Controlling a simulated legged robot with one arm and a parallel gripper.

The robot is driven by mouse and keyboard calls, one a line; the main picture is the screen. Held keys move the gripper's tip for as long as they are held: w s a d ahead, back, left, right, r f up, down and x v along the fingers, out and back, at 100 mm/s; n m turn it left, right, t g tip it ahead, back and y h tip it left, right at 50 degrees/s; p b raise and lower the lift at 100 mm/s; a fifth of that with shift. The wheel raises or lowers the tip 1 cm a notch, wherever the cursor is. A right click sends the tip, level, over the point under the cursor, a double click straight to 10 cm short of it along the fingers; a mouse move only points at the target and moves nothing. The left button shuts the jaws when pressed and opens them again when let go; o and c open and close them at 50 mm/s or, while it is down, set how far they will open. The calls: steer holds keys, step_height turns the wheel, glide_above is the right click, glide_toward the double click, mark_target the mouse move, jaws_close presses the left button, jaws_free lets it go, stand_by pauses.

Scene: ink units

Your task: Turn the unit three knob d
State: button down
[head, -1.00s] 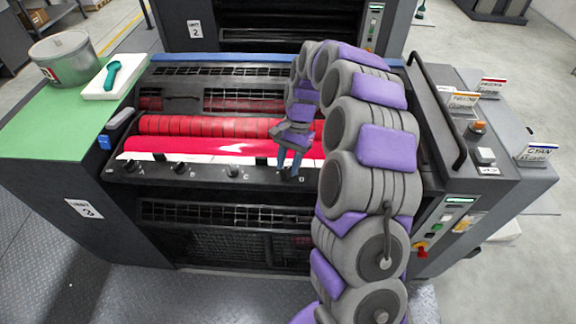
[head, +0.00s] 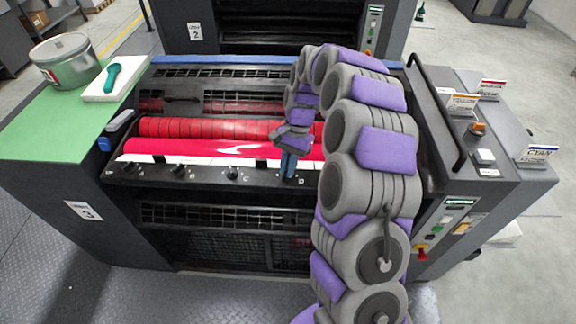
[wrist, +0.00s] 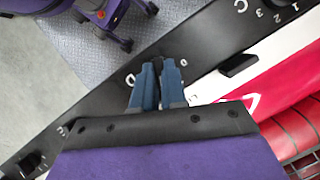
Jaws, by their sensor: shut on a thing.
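Unit three (head: 118,228) is the dark press with a 3 label on its front left. A black rail along its front carries small black knobs: knob A (head: 132,168), knob B (head: 181,170) and knob C (head: 232,173). My gripper (head: 288,178) is at the rail to the right of knob C, with its blue fingers pointing down. In the wrist view my gripper (wrist: 158,68) is shut on knob d, beside a printed D. The fingers hide most of knob d, so its pointer cannot be read.
Red rollers (head: 225,148) lie just behind the rail. A green-topped side table (head: 50,140) at left bears a metal tin (head: 66,62) and a white tray (head: 100,92). A black handrail (head: 440,115) stands at right. The floor in front is clear.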

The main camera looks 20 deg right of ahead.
steer(key=shift+r+p, duration=0.1)
steer(key=shift+p, duration=0.3)
steer(key=m+p, duration=0.1)
steer(key=p, duration=0.1)
steer(key=m+p, duration=0.1)
steer(key=p, duration=0.1)
steer(key=shift+s+r+m+t+y, duration=0.2)
steer(key=shift+m+t+y, duration=0.1)
steer(key=shift+m+t, duration=0.1)
steer(key=m+t+p, duration=0.1)
steer(key=m+p, duration=0.1)
steer(key=p, duration=0.1)
steer(key=shift+d+m+p, duration=0.1)
steer(key=shift+m+p, duration=0.2)
steer(key=shift+p, duration=0.1)
steer(key=m+t+p, duration=0.1)
steer(key=m+p, duration=0.2)
steer(key=p, duration=0.1)
steer(key=shift+s+f+y, duration=0.1)
steer(key=shift+y, duration=0.3)
steer(key=shift+f+m+t+p, duration=0.1)
steer(key=shift+m+t+p, duration=0.3)
steer(key=shift+m+p, duration=0.45)
steer(key=shift+f, duration=0.1)
steer(key=c, duration=1.2)
jaws_free()
